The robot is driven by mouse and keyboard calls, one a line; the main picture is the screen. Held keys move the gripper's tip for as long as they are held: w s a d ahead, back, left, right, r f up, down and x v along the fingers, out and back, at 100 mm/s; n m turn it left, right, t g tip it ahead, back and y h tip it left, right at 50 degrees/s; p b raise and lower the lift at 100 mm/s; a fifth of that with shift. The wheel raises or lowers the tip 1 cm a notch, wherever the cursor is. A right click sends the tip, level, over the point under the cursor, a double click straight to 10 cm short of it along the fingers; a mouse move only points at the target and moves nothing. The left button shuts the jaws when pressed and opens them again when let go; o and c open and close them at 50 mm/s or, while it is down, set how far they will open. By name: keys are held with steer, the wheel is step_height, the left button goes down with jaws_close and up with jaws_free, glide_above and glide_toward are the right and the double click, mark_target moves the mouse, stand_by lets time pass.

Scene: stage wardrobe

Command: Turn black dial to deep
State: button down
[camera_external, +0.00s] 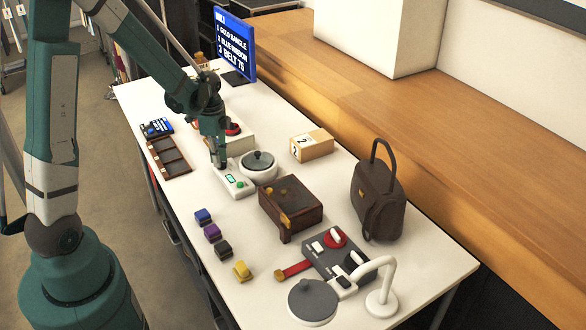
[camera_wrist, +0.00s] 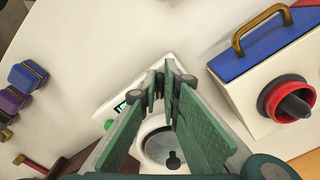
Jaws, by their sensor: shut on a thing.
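My gripper (camera_external: 217,164) points down at the back end of a small white unit (camera_external: 236,188) with a display and a green button. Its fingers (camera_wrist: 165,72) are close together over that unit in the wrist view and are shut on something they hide. No dial shows clearly there. A black dial (camera_external: 354,261) with a pale handle sits beside a red dial (camera_external: 334,238) on a dark grey panel at the front right, well apart from my gripper. No "deep" mark is legible.
A white pot with a lid (camera_external: 258,165) stands close beside the unit. The wrist view shows a white box with a blue top (camera_wrist: 262,50) and a red-ringed dark knob (camera_wrist: 290,100). A brown chest (camera_external: 291,203), handbag (camera_external: 378,203) and desk lamp (camera_external: 313,301) stand toward the front right.

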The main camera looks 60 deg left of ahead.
steer(key=m, duration=0.3)
steer(key=shift+w+a+m, duration=0.1)
steer(key=shift+w+m, duration=0.05)
steer(key=shift+m, duration=0.15)
stand_by(0.4)
steer(key=c, duration=2.6)
jaws_free()
steer(key=shift+o, duration=0.2)
steer(key=shift+r, duration=0.1)
step_height(320, 180, up, 12)
